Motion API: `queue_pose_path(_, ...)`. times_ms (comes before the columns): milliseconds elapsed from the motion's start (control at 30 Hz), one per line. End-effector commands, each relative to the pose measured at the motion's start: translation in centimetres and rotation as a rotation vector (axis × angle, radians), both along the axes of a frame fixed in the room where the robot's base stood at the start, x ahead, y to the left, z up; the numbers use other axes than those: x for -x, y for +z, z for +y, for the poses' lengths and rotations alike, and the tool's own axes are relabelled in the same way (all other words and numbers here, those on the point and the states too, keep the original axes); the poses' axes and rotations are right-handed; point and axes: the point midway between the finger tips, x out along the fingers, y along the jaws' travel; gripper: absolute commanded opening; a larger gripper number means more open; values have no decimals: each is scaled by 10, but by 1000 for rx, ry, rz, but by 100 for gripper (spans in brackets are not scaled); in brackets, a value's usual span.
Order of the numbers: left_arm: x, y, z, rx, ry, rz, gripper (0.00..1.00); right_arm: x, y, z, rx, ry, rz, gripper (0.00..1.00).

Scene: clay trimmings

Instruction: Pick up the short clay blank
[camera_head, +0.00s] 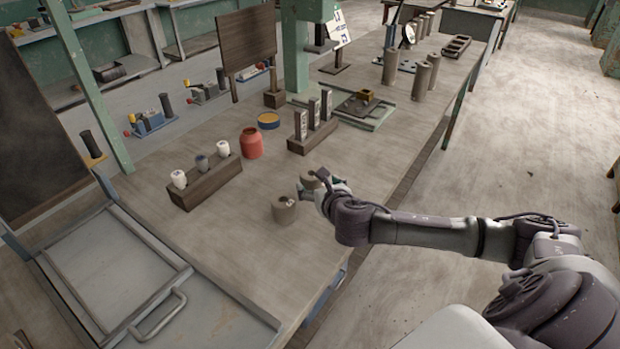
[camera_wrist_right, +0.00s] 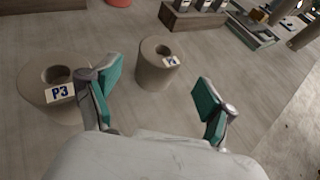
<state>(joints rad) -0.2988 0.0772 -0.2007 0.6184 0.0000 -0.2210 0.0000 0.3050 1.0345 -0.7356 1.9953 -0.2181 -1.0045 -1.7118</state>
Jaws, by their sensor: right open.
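Two short grey-brown clay blanks with holes in their tops stand upright on the workbench. The nearer one (camera_head: 284,209) is in the clear and appears wider; in the right wrist view it is the blank with a P3 label (camera_wrist_right: 38,84), left of the fingers. The other blank (camera_head: 309,181) is partly hidden by my right gripper (camera_head: 319,190). In the right wrist view this narrower blank (camera_wrist_right: 157,70) has a small label I cannot read clearly. My right gripper (camera_wrist_right: 157,100) is open and empty, with this blank ahead of its gap. My left gripper is out of view.
A red jar (camera_head: 251,144), a dark rack of white and grey bottles (camera_head: 207,185) and a dark block with upright pieces (camera_head: 312,138) stand behind. Tall clay cylinders (camera_head: 420,82) stand farther back. The bench front edge lies close to my right arm.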

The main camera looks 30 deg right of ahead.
Motion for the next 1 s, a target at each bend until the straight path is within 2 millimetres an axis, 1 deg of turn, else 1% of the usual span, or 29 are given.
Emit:
queue_pose_path(33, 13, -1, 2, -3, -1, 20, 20, -10, -4, -2, -3, -2, -2, 83)
queue_pose_path(67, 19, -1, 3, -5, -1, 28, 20, -15, -6, -4, -3, -3, -1, 83)
queue_pose_path(100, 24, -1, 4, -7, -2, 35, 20, -20, -9, -5, -3, -2, 0, 83)
queue_pose_path(167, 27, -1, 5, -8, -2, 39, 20, -26, -11, -7, -3, -2, 0, 83)
queue_pose_path(267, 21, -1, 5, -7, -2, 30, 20, -33, -14, -9, -3, -1, 0, 83)
queue_pose_path(367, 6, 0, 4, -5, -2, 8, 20, -38, -17, -10, -4, -2, 0, 83)
queue_pose_path(433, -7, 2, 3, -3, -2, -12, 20, -45, -20, -12, -4, -2, 0, 83)
queue_pose_path(533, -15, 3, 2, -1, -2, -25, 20, -58, -27, -16, -3, -2, 0, 83)
queue_pose_path(600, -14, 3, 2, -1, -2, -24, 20, -67, -32, -18, -4, -2, -1, 83)
queue_pose_path(733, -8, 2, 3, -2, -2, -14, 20, -78, -36, -20, -4, -2, 0, 83)
queue_pose_path(1000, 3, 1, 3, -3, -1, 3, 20, -79, -37, -21, -3, 0, 1, 83)
